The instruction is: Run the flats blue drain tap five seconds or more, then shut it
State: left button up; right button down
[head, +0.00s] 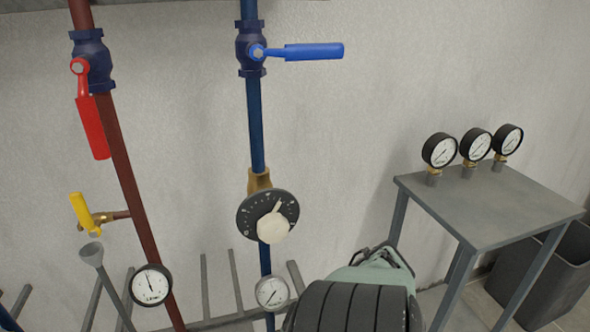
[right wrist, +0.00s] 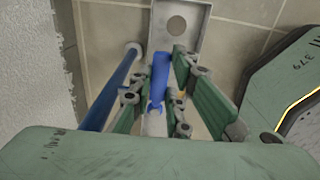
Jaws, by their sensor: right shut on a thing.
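The blue drain tap handle (right wrist: 160,72) shows in the right wrist view as a short blue lever above a pale stem. My right gripper (right wrist: 157,88) has its green fingers on both sides of the handle and is shut on it. In the head view my right arm and gripper (head: 372,262) are at the bottom centre, right of the blue pipe (head: 256,125); the drain tap cannot be made out there. Whether water runs cannot be told. My left gripper is not in view.
A blue lever valve (head: 312,51) points right; a red lever valve (head: 93,125) hangs down. A yellow tap (head: 81,214) is above a funnel (head: 92,255). A black dial (head: 268,215) and gauge (head: 271,293) are left of my arm. A grey table (head: 480,205) bears gauges.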

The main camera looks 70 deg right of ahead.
jog(key=shift+w+d, duration=0.1)
jog(key=c, duration=1.7)
grip_release()
jog(key=shift+o, duration=0.2)
notch_tip(320, 180, up, 7)
jog(key=shift+r, duration=0.45)
jog(key=shift+w+r, duration=0.15)
jog(key=shift+w, duration=0.05)
